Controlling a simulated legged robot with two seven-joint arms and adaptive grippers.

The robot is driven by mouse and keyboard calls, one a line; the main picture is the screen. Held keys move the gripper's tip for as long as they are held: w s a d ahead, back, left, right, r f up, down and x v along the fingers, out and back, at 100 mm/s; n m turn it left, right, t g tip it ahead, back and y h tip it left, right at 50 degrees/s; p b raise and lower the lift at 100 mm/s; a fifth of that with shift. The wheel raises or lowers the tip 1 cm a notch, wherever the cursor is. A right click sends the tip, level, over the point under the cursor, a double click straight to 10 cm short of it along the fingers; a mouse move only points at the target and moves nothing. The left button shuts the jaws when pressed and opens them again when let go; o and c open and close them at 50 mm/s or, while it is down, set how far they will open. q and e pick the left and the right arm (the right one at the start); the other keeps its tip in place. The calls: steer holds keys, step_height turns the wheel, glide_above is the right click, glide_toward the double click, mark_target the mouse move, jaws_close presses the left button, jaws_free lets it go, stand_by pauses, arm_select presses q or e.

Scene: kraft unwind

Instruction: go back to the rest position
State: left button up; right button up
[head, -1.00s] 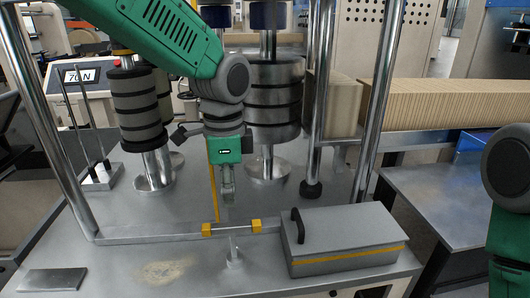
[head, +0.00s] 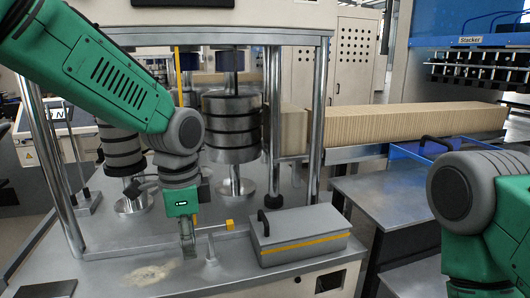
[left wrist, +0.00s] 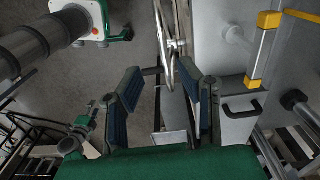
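My left gripper (head: 187,245) hangs low in the head view, pointing down over the machine's metal deck (head: 110,262). It is left of the yellow block (head: 229,224) and of the grey lidded box (head: 300,236), with nothing seen in it. In the left wrist view its two fingers stand apart with an empty gap (left wrist: 165,85) between them. My right arm (head: 470,205) comes in at the right edge of the head view; its gripper is out of the picture.
A chrome post (head: 55,175) stands left of my left arm. Stacked dark-banded rolls (head: 231,130) are behind it. A row of kraft sheets (head: 410,125) lies at the back right.

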arm_select(q)
steer(key=s+a+f+n+b, duration=0.2)
steer(key=s+f, duration=0.1)
steer(key=f, duration=0.7)
steer(key=s+a+f+n+h+b, duration=0.1)
steer(key=s+f+n+b, duration=0.15)
steer(key=f, duration=0.75)
steer(key=s+a+f+n+b, duration=0.15)
steer(key=s+f, duration=0.25)
steer(key=f, duration=0.6)
steer(key=s+a+f+n+b, duration=0.2)
steer(key=s+a+f+n, duration=0.2)
steer(key=s+f, duration=0.3)
steer(key=s+a+f+n+y+b, duration=0.1)
steer(key=s+a+f+n+b, duration=0.1)
steer(key=s+a+f+n, duration=0.2)
steer(key=s+a+f, duration=0.1)
steer(key=s+f, duration=0.2)
steer(key=s, duration=0.4)
steer(key=shift+s+a+t+b, duration=0.15)
steer(key=shift+a+t+b, duration=0.15)
steer(key=shift+a+b, duration=0.1)
arm_select(e)
step_height(320, 180, down, 11)
steer(key=shift+w, duration=0.35)
